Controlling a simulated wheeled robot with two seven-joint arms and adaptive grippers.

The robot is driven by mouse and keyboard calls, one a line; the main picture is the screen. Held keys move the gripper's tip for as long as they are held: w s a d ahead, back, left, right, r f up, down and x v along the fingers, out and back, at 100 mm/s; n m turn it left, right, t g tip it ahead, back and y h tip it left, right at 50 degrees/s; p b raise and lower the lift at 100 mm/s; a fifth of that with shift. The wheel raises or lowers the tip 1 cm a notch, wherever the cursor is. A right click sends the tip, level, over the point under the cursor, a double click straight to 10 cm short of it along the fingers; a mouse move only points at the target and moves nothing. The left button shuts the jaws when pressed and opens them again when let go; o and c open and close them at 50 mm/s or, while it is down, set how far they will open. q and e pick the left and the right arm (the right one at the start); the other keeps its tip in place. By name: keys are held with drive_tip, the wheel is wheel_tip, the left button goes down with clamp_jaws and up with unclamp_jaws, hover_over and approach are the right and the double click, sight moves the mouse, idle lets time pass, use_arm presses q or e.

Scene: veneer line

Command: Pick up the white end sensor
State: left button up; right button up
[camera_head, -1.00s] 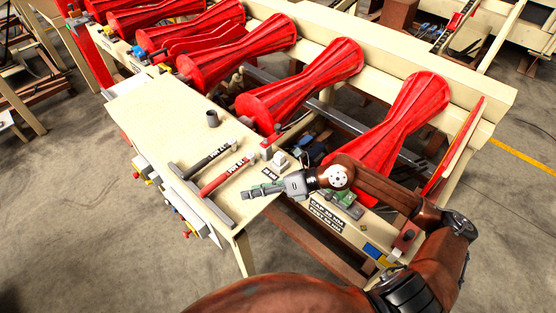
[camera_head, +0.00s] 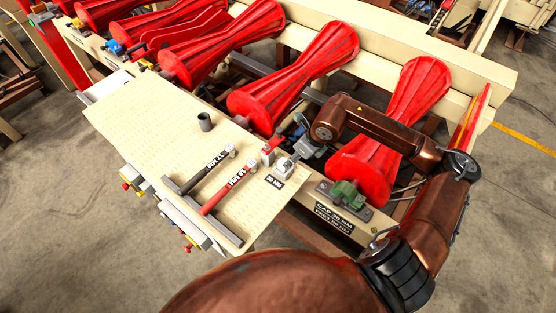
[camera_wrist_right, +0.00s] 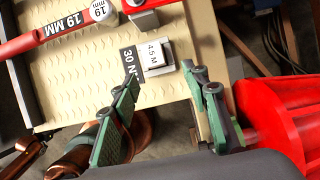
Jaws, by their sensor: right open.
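A small white block with a dark-lettered label, which looks like the white end sensor (camera_wrist_right: 155,53), sits on a grey base near the tabletop's edge, beside a black 30 NM label (camera_wrist_right: 131,62). In the head view the sensor (camera_head: 283,167) is partly covered by my right gripper (camera_head: 290,160). In the right wrist view the gripper (camera_wrist_right: 160,77) is open and empty. Its green-and-grey fingers point towards the sensor, one on each side of it in the picture. Contact cannot be told. My left gripper is not in view.
A red-handled torque wrench (camera_head: 223,190) and a black-handled one (camera_head: 206,170) lie left of the sensor. A red block (camera_head: 268,155) stands close by. A dark cup (camera_head: 205,122) is further back. Red rollers (camera_head: 385,135) stand right of the table (camera_head: 140,125).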

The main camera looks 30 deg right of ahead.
sight(284, 161)
drive_tip(key=shift+w+a+f+p, duration=0.2)
drive_tip(key=shift+w+a+f, duration=0.1)
drive_tip(key=shift+f, duration=0.2)
drive_tip(key=shift+w+a+f+p, duration=0.15)
drive_tip(key=shift+w+a+f, duration=0.1)
drive_tip(key=shift+f, duration=0.2)
drive_tip(key=shift+w+a+f+p, duration=0.3)
drive_tip(key=shift+w+f, duration=0.1)
drive_tip(key=shift+w, duration=0.1)
drive_tip(key=shift+w+a+f+p, duration=0.25)
drive_tip(key=shift+w+f, duration=0.1)
drive_tip(key=shift+w, duration=0.1)
drive_tip(key=shift+x, duration=1.05)
drive_tip(key=shift+d+f, duration=0.15)
drive_tip(key=shift+f, duration=0.1)
drive_tip(key=c, duration=0.7)
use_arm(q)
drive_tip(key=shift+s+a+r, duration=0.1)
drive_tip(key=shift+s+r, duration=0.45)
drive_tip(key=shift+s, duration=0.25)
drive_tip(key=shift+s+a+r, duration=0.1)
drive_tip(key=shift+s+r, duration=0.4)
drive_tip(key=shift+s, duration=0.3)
use_arm(e)
clamp_jaws()
